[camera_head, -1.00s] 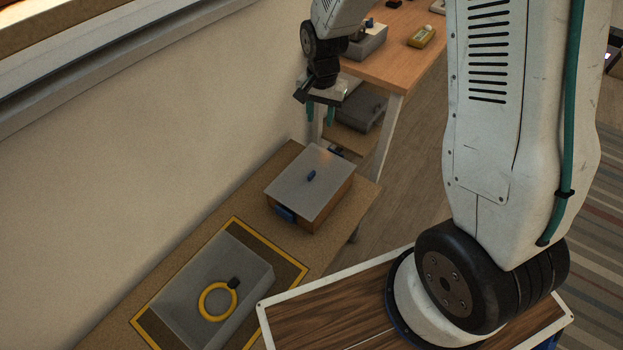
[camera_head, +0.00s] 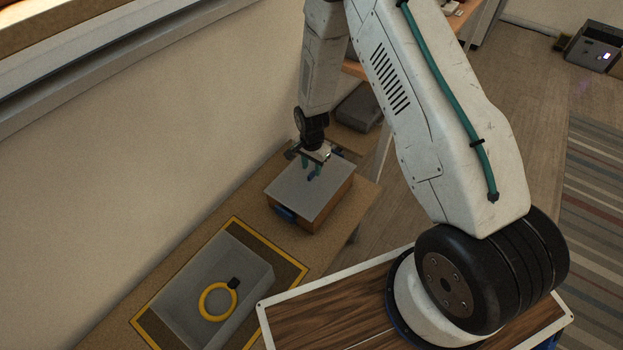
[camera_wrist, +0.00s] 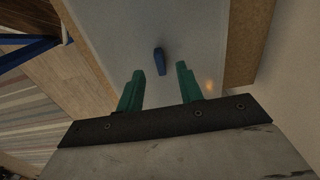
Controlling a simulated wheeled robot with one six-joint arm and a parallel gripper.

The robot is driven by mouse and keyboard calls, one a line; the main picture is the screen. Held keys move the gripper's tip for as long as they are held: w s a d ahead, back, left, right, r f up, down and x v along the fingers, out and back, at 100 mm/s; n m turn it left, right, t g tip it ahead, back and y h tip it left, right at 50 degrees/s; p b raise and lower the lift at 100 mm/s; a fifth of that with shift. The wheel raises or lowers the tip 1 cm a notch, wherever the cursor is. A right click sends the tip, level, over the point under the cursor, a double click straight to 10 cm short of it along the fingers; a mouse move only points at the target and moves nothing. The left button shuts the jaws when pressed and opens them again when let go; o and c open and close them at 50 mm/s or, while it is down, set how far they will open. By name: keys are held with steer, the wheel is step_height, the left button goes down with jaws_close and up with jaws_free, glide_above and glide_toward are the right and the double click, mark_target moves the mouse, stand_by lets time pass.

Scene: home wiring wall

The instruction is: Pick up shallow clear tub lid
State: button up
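The shallow clear tub lid (camera_head: 298,197) is a greyish translucent panel lying flat on a brown box-like tub (camera_head: 336,208). A small blue knob (camera_wrist: 160,61) stands up from the lid in the wrist view, between and just beyond my fingertips. My gripper (camera_head: 312,170) is over the lid, pointing down, with its two green fingers apart. In the wrist view my gripper (camera_wrist: 158,80) is open and empty, with the fingers on either side of the knob's line. Whether the fingertips touch the lid cannot be told.
A blue latch (camera_head: 284,213) is on the tub's front side. A grey translucent box (camera_head: 200,290) with a yellow ring (camera_head: 217,301) sits in a yellow-bordered area on the same bench. The wall (camera_head: 150,150) runs close along the left.

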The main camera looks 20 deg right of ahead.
mark_target(312, 174)
steer(key=shift+f, duration=1.5)
jaws_close()
steer(key=shift+r, duration=0.15)
